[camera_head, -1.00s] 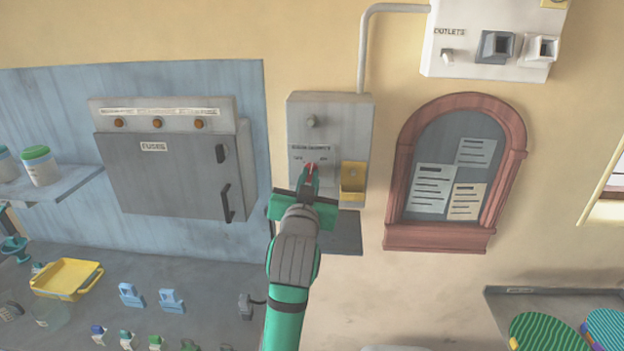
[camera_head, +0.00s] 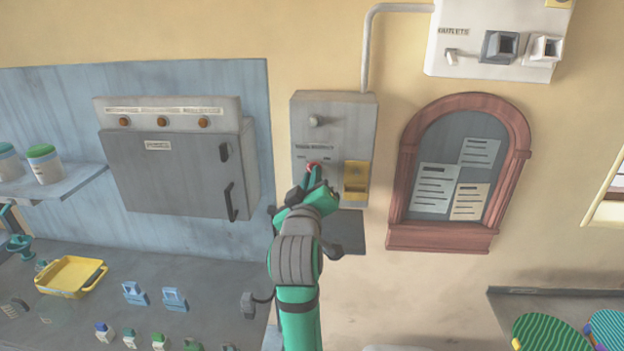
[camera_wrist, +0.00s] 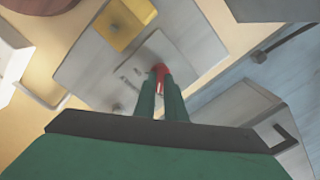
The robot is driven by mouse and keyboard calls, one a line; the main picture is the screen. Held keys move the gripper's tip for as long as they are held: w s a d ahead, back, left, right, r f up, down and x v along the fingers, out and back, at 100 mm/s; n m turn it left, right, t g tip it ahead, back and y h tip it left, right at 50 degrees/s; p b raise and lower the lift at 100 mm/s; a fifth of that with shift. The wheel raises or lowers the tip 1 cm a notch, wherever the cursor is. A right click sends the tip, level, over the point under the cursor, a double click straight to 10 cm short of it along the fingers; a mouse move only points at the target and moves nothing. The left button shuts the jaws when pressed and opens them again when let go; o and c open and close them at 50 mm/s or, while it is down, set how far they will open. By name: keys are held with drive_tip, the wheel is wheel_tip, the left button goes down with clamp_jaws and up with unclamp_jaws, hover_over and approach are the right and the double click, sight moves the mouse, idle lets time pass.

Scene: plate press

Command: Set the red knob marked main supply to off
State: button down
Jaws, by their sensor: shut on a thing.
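The red knob (camera_head: 313,166) sits on the lower front of the grey supply box (camera_head: 352,112) on the wall, under a small printed label. In the wrist view the red knob (camera_wrist: 158,68) shows between the tips of my two green fingers. My gripper (camera_head: 312,178) is shut on the knob, with its fingers on either side of it. Most of the knob is hidden by the fingers. The lettering around it is too small to read for certain, so I cannot tell which mark the knob points at.
A yellow holder (camera_head: 356,178) is on the box just right of the knob. A grey fuse cabinet (camera_head: 165,185) hangs to the left. An arched notice board (camera_head: 402,180) hangs to the right. A white outlets box (camera_head: 460,66) is at upper right.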

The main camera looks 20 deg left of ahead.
drive_tip(key=shift+n, duration=0.5)
drive_tip(key=c, duration=1.8)
unclamp_jaws()
drive_tip(key=shift+w, duration=0.1)
drive_tip(key=s, duration=0.3)
drive_tip(key=s+d, duration=0.1)
drive_tip(key=s, duration=0.3)
drive_tip(key=s+d, duration=0.1)
drive_tip(key=s, duration=0.2)
drive_tip(key=shift+s, duration=0.3)
drive_tip(key=shift+s, duration=0.15)
